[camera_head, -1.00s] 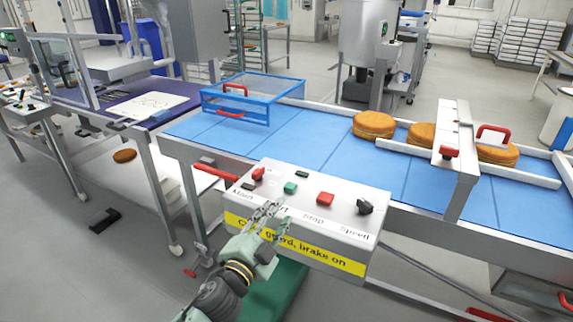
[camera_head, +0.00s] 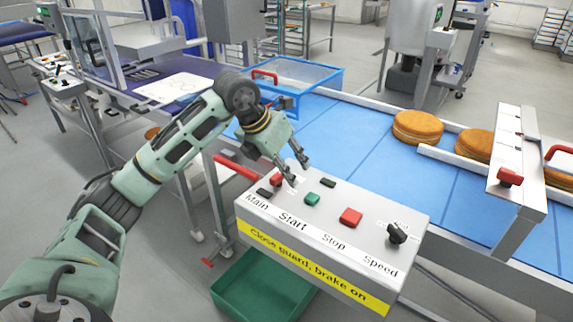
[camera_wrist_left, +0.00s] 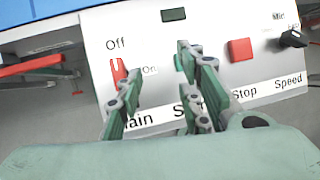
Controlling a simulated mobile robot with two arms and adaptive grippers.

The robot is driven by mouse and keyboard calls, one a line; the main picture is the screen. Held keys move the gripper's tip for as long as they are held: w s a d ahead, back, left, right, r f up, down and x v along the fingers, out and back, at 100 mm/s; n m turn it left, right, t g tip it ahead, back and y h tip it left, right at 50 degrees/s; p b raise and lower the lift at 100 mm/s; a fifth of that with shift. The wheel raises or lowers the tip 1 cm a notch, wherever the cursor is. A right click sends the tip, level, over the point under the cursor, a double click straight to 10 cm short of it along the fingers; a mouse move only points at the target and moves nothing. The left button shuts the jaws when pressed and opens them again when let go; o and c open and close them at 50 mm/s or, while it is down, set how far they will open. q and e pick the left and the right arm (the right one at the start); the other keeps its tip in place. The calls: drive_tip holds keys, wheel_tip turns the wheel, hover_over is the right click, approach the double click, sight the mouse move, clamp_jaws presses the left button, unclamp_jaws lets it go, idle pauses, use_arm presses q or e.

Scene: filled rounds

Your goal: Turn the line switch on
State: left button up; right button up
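The control box (camera_head: 375,208) has a red Main switch (camera_head: 276,180) at its left end. In the left wrist view the red Main switch (camera_wrist_left: 118,70) points up toward "Off", with "On" to its right. My left gripper (camera_head: 298,172) is above the box with fingers apart and nothing between them. In the wrist view, one finger of the left gripper (camera_wrist_left: 162,78) overlaps the switch's lower part and the other is by the green Start button (camera_wrist_left: 180,62); contact cannot be told. My right gripper is not in view.
The box also carries a red Stop button (camera_head: 350,217), a black Speed knob (camera_head: 397,234) and a dark indicator (camera_head: 328,183). A red lever (camera_head: 235,168) is left of the box. Behind are a blue-framed guard (camera_head: 325,80) and cakes (camera_head: 417,128) on the blue belt. A green bin (camera_head: 262,290) is below.

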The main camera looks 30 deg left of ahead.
sight(277, 175)
use_arm(q)
drive_tip(key=a+r+n+y, duration=0.1)
drive_tip(key=a+y, duration=0.1)
drive_tip(key=a, duration=0.4)
drive_tip(key=x, duration=0.2)
drive_tip(key=p+x, duration=0.1)
drive_tip(key=x, duration=0.4)
drive_tip(key=shift+s+d+f, duration=0.15)
drive_tip(key=shift+s+d, duration=0.1)
drive_tip(key=shift+s, duration=0.1)
clamp_jaws()
